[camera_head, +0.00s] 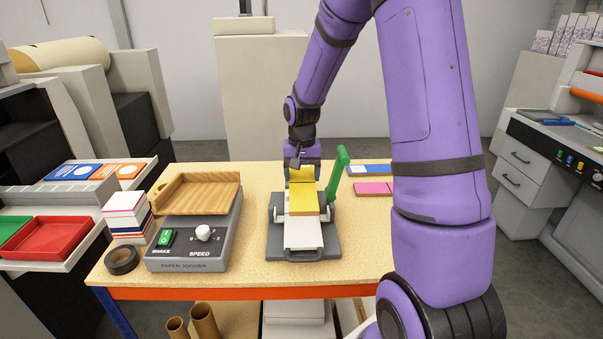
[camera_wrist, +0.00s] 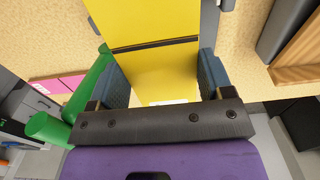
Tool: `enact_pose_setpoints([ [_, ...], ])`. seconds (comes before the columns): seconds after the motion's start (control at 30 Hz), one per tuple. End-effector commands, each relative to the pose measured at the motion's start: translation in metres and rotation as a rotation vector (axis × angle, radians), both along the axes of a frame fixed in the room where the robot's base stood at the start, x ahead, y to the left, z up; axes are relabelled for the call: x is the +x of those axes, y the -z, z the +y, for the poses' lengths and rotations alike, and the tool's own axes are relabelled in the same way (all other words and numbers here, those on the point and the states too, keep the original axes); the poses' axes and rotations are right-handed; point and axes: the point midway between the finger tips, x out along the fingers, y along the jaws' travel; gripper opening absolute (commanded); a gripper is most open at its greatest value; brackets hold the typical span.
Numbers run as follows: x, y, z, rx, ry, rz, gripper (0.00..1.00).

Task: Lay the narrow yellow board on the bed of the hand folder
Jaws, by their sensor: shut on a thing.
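The narrow yellow board (camera_head: 304,201) lies along the far half of the hand folder's white bed (camera_head: 303,233), with bare bed in front of it. I cannot tell whether its whole length touches the bed. My gripper (camera_head: 303,167) is above the board's far end, and the wrist view shows its two fingers (camera_wrist: 158,62) shut on the board's edges. The board also fills the middle of the wrist view (camera_wrist: 160,25), with a dark line across it. The folder has a grey base (camera_head: 274,245) and a raised green lever (camera_head: 338,172) at right.
A paper jogger (camera_head: 190,250) with a wooden tray stands left of the folder. A stack of cards (camera_head: 127,214) and a black tape roll (camera_head: 121,261) are farther left. Pink cards (camera_head: 373,188) and a blue-and-white card (camera_head: 368,169) lie at right. The table front by the folder is clear.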

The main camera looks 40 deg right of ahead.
Motion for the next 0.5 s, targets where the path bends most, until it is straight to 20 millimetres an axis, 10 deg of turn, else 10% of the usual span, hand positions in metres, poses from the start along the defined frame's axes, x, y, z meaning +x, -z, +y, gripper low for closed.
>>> enact_pose_setpoints([
  [0.5,0.000,0.047,0.000,0.001,0.000,0.004,0.49],
])
